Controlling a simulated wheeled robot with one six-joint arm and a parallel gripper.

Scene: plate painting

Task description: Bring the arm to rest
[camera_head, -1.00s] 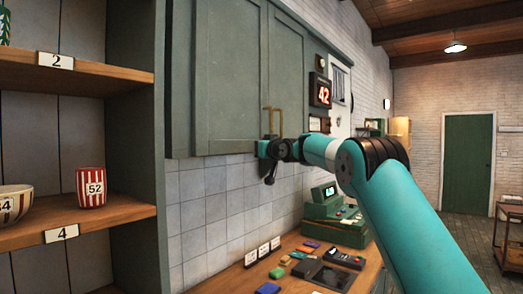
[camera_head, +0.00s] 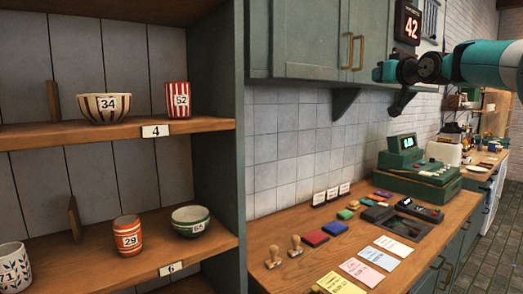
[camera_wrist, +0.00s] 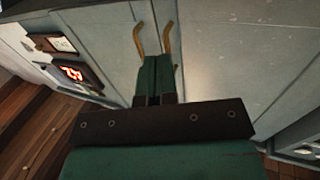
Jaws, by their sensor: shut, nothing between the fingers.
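My teal arm reaches in from the upper right in the head view. My gripper (camera_head: 380,72) is at its end, in front of the lower edge of the green wall cabinet (camera_head: 300,38), just right of its two brass handles (camera_head: 347,50). In the wrist view the two green fingers (camera_wrist: 155,72) are pressed together with nothing between them. Their tips point at the cabinet doors (camera_wrist: 215,45), between the brass handles (camera_wrist: 169,40). I cannot tell whether they touch the doors.
A wooden counter (camera_head: 290,228) below holds stamps, ink pads, paper cards and a green register (camera_head: 415,165). Open shelves at the left carry a striped bowl (camera_head: 104,107), a red striped cup (camera_head: 177,98) and other painted ware. A tiled wall stands behind the counter.

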